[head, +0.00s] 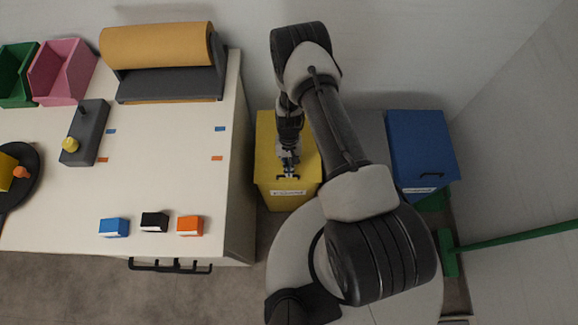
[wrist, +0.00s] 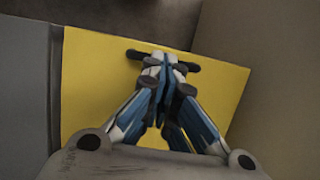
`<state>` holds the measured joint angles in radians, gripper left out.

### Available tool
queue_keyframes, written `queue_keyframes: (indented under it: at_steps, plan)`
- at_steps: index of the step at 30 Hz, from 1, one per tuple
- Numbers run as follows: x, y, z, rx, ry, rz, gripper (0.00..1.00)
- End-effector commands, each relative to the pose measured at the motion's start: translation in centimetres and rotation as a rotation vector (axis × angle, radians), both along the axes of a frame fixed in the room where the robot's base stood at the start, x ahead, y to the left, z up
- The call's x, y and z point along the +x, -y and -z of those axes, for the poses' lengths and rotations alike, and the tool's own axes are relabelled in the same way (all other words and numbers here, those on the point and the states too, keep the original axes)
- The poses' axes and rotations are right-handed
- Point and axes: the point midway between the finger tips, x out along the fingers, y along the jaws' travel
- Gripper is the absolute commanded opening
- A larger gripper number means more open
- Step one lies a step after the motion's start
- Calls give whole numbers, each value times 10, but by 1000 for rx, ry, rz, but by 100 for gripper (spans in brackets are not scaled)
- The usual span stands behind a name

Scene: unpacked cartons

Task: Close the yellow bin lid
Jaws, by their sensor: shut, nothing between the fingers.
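The yellow bin (head: 268,200) stands on the floor to the right of the white table, with a white label on its front. Its yellow lid (head: 266,150) appears to lie flat over the top, level with the bin's rim. In the wrist view the lid (wrist: 95,85) fills the middle, with a dark bar handle (wrist: 190,66) near its front edge. My gripper (head: 287,174) is above the front part of the lid, fingers together and empty. In the wrist view the fingertips (wrist: 164,62) overlap the handle; I cannot tell whether they touch it.
A blue bin (head: 420,145) with its lid down stands to the right, and a grey one (wrist: 25,90) sits between. A green broom (head: 450,255) lies at the far right. The white table (head: 160,185) on the left holds a roll dispenser (head: 165,75) and small blocks.

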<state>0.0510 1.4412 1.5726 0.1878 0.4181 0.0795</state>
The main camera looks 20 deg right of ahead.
Motion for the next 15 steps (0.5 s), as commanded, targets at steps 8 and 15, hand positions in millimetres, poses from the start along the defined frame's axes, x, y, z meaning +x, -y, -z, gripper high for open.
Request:
queue_keyframes:
  at_steps: [8, 15]
  plan:
    - [-1, 0, -5, -1, -1, 1, 0]
    - [11, 2, -55, 0, 3, 0, 0]
